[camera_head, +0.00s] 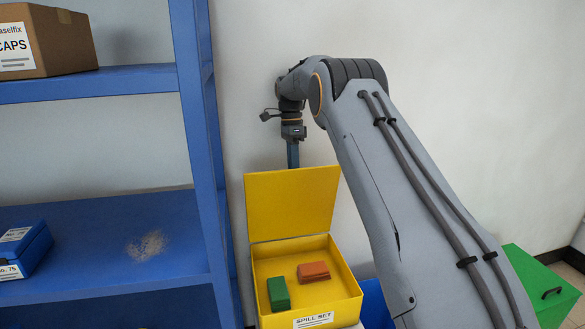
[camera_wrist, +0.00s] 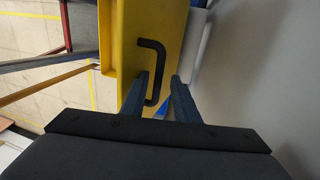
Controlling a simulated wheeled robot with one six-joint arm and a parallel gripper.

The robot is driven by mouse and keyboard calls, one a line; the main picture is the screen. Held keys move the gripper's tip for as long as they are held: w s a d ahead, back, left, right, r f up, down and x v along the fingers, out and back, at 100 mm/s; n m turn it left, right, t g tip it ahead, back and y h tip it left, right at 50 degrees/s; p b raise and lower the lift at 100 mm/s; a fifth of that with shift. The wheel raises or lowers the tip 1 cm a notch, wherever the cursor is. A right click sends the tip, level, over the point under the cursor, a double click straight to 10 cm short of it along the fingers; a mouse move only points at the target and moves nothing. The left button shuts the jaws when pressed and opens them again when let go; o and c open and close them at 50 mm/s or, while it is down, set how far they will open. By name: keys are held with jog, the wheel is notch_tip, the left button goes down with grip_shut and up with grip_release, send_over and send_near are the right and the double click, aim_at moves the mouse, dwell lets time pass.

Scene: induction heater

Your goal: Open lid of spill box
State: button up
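The yellow spill box (camera_head: 350,290) is open, with its lid (camera_head: 292,205) standing up at the back. A green block (camera_head: 278,292) and an orange-brown block (camera_head: 313,271) lie inside it. My gripper (camera_head: 293,155) points down behind the lid, and its fingertips are hidden there in the head view. In the wrist view my gripper (camera_wrist: 162,80) has its two fingers apart. The black handle (camera_wrist: 161,60) on the yellow lid (camera_wrist: 128,40) is beside and partly between the fingers. I cannot tell if they touch it.
A blue shelf rack (camera_head: 205,130) stands close on the left, with a cardboard box (camera_head: 70,40) and a blue case (camera_head: 28,250). The white wall (camera_head: 450,60) is behind my arm. A green bin (camera_head: 540,285) is at the right.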

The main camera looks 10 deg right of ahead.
jog(key=shift+a+r, duration=0.1)
jog(key=shift+r, duration=0.2)
notch_tip(320, 180, up, 8)
jog(key=w+b, duration=0.1)
jog(key=b, duration=0.1)
jog(key=shift+w+f, duration=0.15)
jog(key=shift+w, duration=0.05)
dwell(0.3)
